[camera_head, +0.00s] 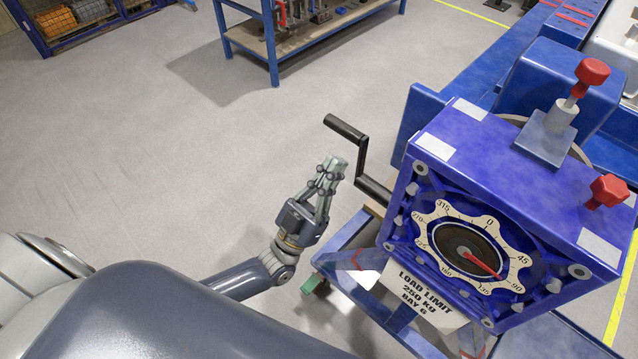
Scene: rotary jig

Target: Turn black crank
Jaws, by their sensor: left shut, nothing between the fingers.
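The black crank (361,158) sticks out from the left side of the blue jig box (485,160). Its handle slants up to the left and its arm bends down to the box. My left gripper (333,166) is shut and empty, its fingertips just left of the crank arm and below the handle in the picture. Whether it touches the crank I cannot tell. My right gripper is not in view.
Two red knobs (590,73) (608,190) stand on the jig box. A sign (424,296) reading "LOAD LIMIT 250 KG" hangs below on the blue stand. A blue workbench (262,45) stands at the back. Grey floor at the left is clear.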

